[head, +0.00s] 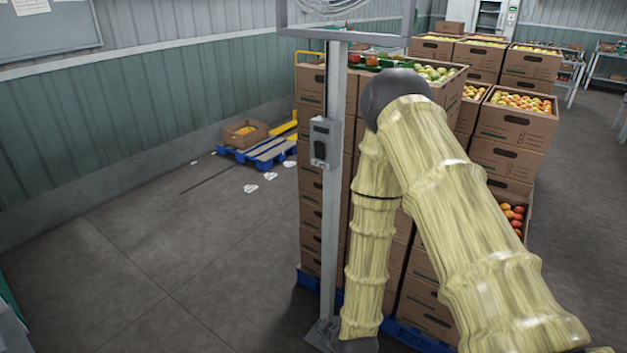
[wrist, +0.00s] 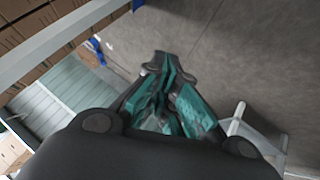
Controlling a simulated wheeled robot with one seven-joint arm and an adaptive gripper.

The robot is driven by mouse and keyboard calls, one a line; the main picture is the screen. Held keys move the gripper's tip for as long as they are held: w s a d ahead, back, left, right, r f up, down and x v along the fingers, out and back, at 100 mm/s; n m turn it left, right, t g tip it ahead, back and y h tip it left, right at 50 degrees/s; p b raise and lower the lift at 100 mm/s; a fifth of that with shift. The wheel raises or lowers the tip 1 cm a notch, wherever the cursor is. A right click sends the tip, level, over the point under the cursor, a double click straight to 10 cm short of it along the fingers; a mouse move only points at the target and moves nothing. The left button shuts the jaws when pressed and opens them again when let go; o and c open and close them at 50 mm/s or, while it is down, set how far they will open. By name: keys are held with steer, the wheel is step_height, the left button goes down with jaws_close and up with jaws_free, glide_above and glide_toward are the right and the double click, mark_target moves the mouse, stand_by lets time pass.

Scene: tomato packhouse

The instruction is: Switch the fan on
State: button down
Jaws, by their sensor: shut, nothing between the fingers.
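The fan stands on a grey metal post (head: 334,220); only the bottom of its round wire guard (head: 330,5) and its square frame show at the top of the head view. A grey switch box (head: 325,143) with a dark rocker is fixed to the post, with a small label below the rocker. My gripper (wrist: 166,68) is shut and empty in the wrist view, its teal-padded fingers together over grey floor. In the head view it is hidden or out of frame below my sleeved arm. The switch box is not recognisable in the wrist view.
Stacked cardboard boxes of tomatoes (head: 505,125) stand behind the post and my arm. A blue pallet (head: 258,152) with a box of fruit (head: 245,133) lies near the left wall, with white scraps on the floor. The floor at left is mostly clear.

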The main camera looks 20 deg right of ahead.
steer(key=w+r+n+t+h, duration=0.1)
steer(key=w+r+n+t, duration=0.2)
steer(key=w+r, duration=0.4)
steer(key=w+d+r+n+t+h, duration=0.1)
steer(key=w+r+n+t, duration=0.2)
steer(key=w+r, duration=0.4)
steer(key=w+d+r+n+t+h, duration=0.1)
steer(key=w+r+n+t, duration=0.2)
steer(key=w+r, duration=0.5)
step_height(320, 180, up, 12)
steer(key=shift+d+f+t, duration=0.2)
steer(key=shift+t, duration=0.5)
steer(key=p, duration=0.5)
glide_toward(319, 150)
steer(key=w+a+r, duration=0.1)
steer(key=w+a, duration=0.3)
steer(key=a, duration=0.1)
steer(key=w+d+p, duration=0.1)
steer(key=w+d, duration=0.1)
steer(key=d, duration=0.1)
steer(key=shift+w+d+r+p, duration=0.2)
steer(key=shift+w+d+p, duration=0.05)
steer(key=shift+w+p, duration=0.15)
steer(key=shift+a, duration=0.1)
